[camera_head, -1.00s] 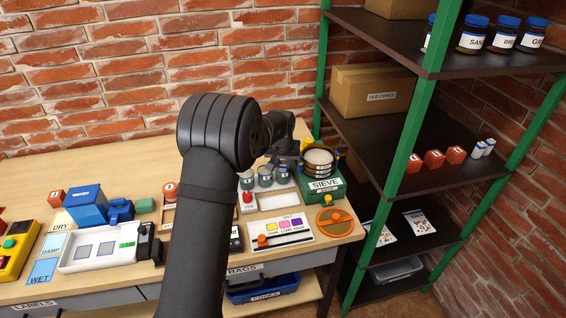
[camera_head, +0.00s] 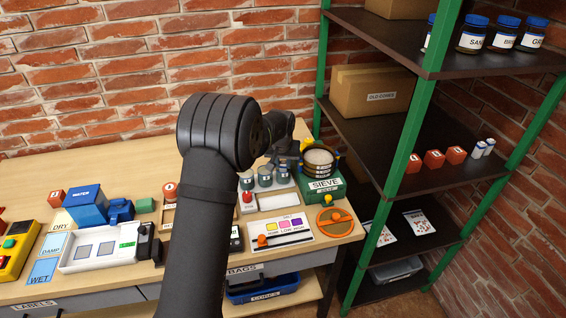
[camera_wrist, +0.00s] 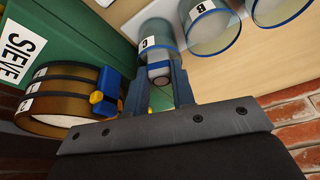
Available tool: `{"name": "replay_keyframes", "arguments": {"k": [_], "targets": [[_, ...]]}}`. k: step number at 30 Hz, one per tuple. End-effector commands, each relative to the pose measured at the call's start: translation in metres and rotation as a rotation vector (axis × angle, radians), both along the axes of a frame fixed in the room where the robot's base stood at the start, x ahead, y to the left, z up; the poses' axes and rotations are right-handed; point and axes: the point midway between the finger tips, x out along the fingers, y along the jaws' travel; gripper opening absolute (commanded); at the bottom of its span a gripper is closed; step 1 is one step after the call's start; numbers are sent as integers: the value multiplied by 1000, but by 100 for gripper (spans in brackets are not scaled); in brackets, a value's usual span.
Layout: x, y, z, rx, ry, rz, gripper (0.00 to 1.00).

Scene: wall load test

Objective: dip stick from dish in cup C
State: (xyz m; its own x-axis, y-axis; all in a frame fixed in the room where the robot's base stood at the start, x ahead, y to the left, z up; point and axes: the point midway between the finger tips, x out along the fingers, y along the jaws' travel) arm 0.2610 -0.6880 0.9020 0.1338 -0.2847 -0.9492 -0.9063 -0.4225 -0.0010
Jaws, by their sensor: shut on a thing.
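Cup C (camera_wrist: 152,32), grey with a blue rim, is at the top middle of the wrist view. It is the rightmost of three cups in the head view (camera_head: 281,174). My gripper (camera_wrist: 162,84) is shut on a small pale piece with a blue band (camera_wrist: 159,70), seemingly the stick, seen nearly end-on. The piece overlaps cup C's rim in the picture; I cannot tell how deep it reaches. In the head view my gripper is mostly hidden behind my arm. I cannot make out the dish for certain.
Cup B (camera_wrist: 209,25) stands beside cup C. On the other side is the green sieve box (camera_head: 325,189) with its round sieve (camera_wrist: 62,98) and blue-and-yellow clamp (camera_wrist: 108,92). A shelf rack (camera_head: 408,150) stands at the right, and a brick wall (camera_head: 130,70) behind.

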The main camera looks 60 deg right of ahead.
Motion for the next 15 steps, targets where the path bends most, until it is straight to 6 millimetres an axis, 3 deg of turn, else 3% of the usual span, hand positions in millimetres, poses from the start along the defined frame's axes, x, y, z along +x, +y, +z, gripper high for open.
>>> {"name": "replay_keyframes", "arguments": {"k": [9, 15], "targets": [[0, 0, 1, -1, 0, 0, 10], [0, 0, 12, -1, 0, 0, 10]]}}
